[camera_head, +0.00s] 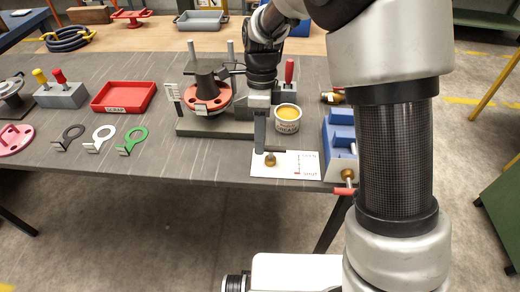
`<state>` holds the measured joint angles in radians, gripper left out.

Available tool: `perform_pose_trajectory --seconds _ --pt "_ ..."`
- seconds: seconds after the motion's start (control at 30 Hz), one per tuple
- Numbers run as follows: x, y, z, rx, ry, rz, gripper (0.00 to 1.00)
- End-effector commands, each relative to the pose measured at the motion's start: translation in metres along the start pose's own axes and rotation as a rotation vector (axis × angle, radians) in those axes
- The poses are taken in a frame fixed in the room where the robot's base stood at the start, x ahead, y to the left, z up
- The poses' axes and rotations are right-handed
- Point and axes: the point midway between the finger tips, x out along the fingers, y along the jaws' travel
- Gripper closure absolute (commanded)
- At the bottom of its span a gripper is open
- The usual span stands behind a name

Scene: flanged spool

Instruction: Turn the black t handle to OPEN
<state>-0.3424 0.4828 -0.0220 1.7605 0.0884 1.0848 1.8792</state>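A white card (305,165) with a red mark and small lettering lies at the table's front edge; the lettering is too small to read surely. A brass knob (270,159) stands on its left part. My gripper (260,140) points down just above and beside this knob; contact cannot be told. Its fingers overlap in this view, so their opening is unclear. I cannot make out a black T handle for certain; it may be hidden behind my gripper. The flanged spool (205,80), dark with an orange-red flange, stands upright on a grey base behind and left of my gripper.
A yellow-topped tin (288,118) stands close right of my gripper. A blue block (340,138) and a red-handled valve (345,190) are further right. A red tray (123,96) and black, white and green (133,141) ring tools lie left. Bare table lies between.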

Motion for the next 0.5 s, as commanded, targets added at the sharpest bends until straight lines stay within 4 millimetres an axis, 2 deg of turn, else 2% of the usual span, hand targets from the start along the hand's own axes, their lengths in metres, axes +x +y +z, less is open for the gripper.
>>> perform_pose_trajectory --seconds 0.03,0.2,0.5 --pt "0.01 0.0 0.0 0.0 0.001 0.002 0.68" --pt "0.029 0.0 0.0 0.0 0.0 0.001 0.68" --pt "0.036 0.0 0.0 -0.001 0.0 -0.001 0.68"
